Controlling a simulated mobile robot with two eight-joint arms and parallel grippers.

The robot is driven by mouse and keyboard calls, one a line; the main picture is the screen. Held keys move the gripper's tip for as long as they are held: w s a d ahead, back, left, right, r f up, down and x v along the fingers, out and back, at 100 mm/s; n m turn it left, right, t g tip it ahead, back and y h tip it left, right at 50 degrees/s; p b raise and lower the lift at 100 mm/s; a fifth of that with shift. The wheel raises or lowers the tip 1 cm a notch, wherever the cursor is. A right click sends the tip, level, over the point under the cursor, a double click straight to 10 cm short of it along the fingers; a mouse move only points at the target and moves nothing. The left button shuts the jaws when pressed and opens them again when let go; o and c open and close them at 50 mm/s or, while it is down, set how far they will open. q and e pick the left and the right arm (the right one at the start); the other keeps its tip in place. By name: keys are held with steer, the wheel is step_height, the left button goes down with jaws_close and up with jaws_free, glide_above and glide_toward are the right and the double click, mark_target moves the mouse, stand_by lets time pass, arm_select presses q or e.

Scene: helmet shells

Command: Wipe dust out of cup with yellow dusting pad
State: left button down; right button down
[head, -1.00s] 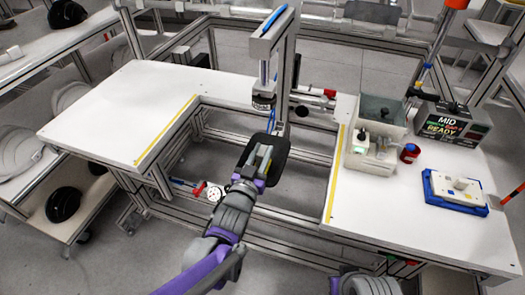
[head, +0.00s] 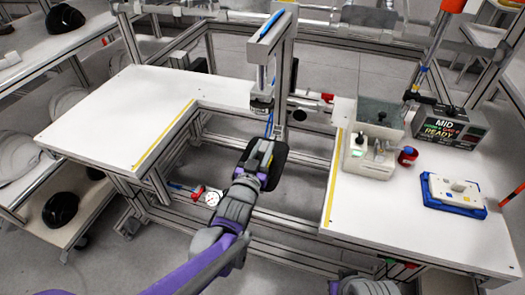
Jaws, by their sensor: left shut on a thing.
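A dark, rounded, cup-like thing (head: 280,160), which looks like the cup, sits below the vertical ram in the gap of the table. My left gripper (head: 264,157) reaches over it from the front and covers most of its inside. A thin yellow sliver shows at the fingers; it looks like the dusting pad (head: 268,158), mostly hidden. The left gripper is shut on it. I cannot tell whether the pad touches the cup's inner surface, and any dust is too small to see.
The ram (head: 262,103) hangs from an upright post just behind my gripper. White table tops (head: 110,115) flank the gap. On the right stand a grey box (head: 375,120), a red container (head: 408,156), a blue-edged tray (head: 453,208) and a display (head: 447,124).

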mark_target(262, 154)
arm_select(q)
steer(key=shift+s, duration=0.15)
stand_by(0.3)
steer(key=shift+v, duration=1.6)
steer(key=shift+f, duration=0.1)
steer(key=shift+x, duration=1.75)
steer(key=shift+s+a, duration=0.1)
steer(key=shift+v, duration=1.6)
steer(key=shift+x, duration=1.7)
